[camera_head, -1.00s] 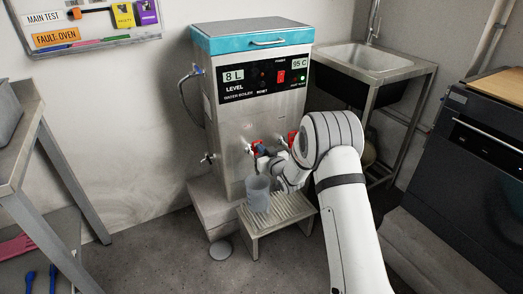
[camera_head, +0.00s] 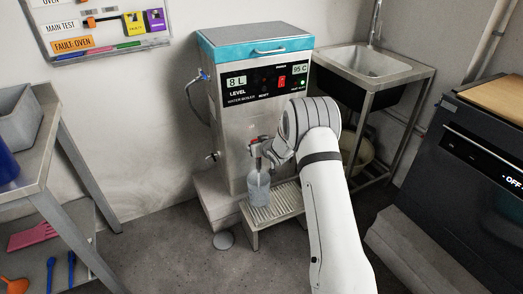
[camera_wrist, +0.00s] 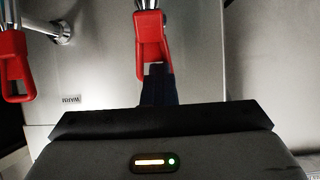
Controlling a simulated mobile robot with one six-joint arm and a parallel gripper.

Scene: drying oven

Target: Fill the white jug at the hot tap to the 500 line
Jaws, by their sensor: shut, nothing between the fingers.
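The jug (camera_head: 258,190), pale and see-through, stands upright on the slatted stand below the boiler's front taps. A narrow pale streak (camera_head: 258,163) shows between the tap and the jug, like running water. The level and any 500 line are too small to read. My gripper (camera_head: 264,148) is at the tap above the jug and hides most of it. In the wrist view my gripper (camera_wrist: 158,82) is shut and empty, its dark fingertips against the lower end of a red tap lever (camera_wrist: 151,42). A second red lever (camera_wrist: 14,62) is to the left.
The water boiler (camera_head: 240,125) shows 8 L and 95 C. The slatted stand (camera_head: 285,205) is low. A sink (camera_head: 372,66) is behind right, a dark oven (camera_head: 485,150) right, and a metal table (camera_head: 45,150) left.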

